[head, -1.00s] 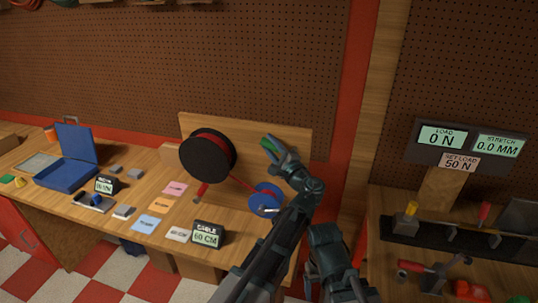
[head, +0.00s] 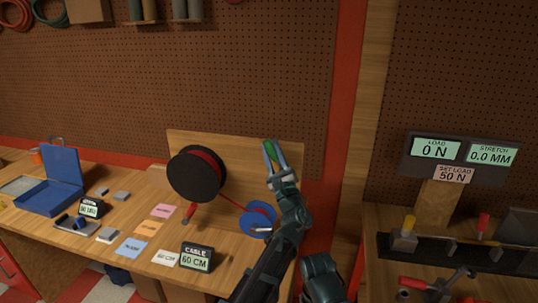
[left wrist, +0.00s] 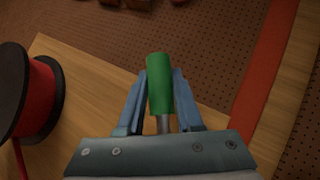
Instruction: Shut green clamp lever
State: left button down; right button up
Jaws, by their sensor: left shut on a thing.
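The green clamp lever's handle (left wrist: 160,85) stands between the two fingers of my left gripper (left wrist: 159,100) in the left wrist view, with a short metal rod below it. In the head view the green handle (head: 269,152) shows at the tip of my left gripper (head: 274,158), in front of the wooden backboard (head: 235,138). The left gripper is shut on the green handle. The clamp's body is hidden behind the gripper. My right gripper is not in view.
A black spool with red cable (head: 196,174) stands left of my left gripper. A blue reel (head: 258,218) is below it. A cable display (head: 196,258) and several coloured cards lie on the bench. A load display (head: 458,158) stands at right.

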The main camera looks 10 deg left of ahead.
pick_arm(q)
jog(key=shift+d, duration=0.1)
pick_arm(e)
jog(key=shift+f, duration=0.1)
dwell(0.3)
pick_arm(q)
jog(key=c, duration=0.6)
grip_release()
jog(key=shift+s, duration=0.1)
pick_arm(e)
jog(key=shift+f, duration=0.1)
